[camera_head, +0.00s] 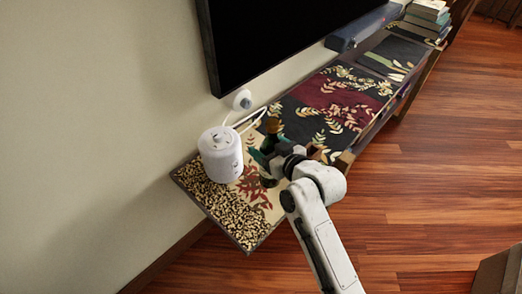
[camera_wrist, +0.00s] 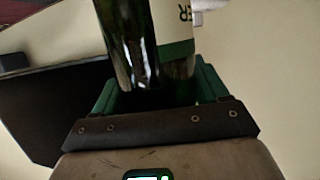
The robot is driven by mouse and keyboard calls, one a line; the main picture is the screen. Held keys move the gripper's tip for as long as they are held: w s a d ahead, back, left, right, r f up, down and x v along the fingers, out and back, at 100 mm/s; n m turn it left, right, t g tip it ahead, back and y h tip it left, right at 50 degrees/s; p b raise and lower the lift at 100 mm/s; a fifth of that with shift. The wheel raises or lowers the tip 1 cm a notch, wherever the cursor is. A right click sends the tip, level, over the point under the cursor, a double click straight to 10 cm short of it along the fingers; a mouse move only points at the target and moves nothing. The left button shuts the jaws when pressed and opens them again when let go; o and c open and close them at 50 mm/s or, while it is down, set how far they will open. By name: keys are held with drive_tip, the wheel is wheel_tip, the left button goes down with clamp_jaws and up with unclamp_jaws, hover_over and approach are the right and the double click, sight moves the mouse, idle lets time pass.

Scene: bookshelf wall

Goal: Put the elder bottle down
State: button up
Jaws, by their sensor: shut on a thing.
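The elder bottle (camera_head: 272,127) is dark green glass and stands upright over the patterned shelf top, to the right of the white cylinder. My gripper (camera_head: 267,159) is shut around its body and hides its middle. The bottle's base (camera_head: 268,182) shows just below the gripper; I cannot tell whether it touches the shelf. In the wrist view the bottle (camera_wrist: 128,40), with a pale label ending in "ER" and a green band, sits between the green fingers of my gripper (camera_wrist: 155,88).
A white cylindrical device (camera_head: 220,155) with a cable stands close on the left. The shelf top (camera_head: 235,212) has bare room at its front left end and along the cloth (camera_head: 335,100) toward the back. A black screen (camera_head: 280,40) hangs above. Books (camera_head: 425,18) lie at the far end.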

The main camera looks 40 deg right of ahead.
drive_tip(key=w+d+f, duration=0.3)
drive_tip(key=w+f, duration=0.2)
drive_tip(key=f, duration=0.4)
drive_tip(key=shift+w+d+f, duration=0.15)
drive_tip(key=shift+w+f, duration=0.15)
drive_tip(key=shift+w, duration=0.1)
drive_tip(key=shift+f, duration=0.2)
drive_tip(key=o, duration=1.6)
drive_tip(key=shift+r, duration=0.1)
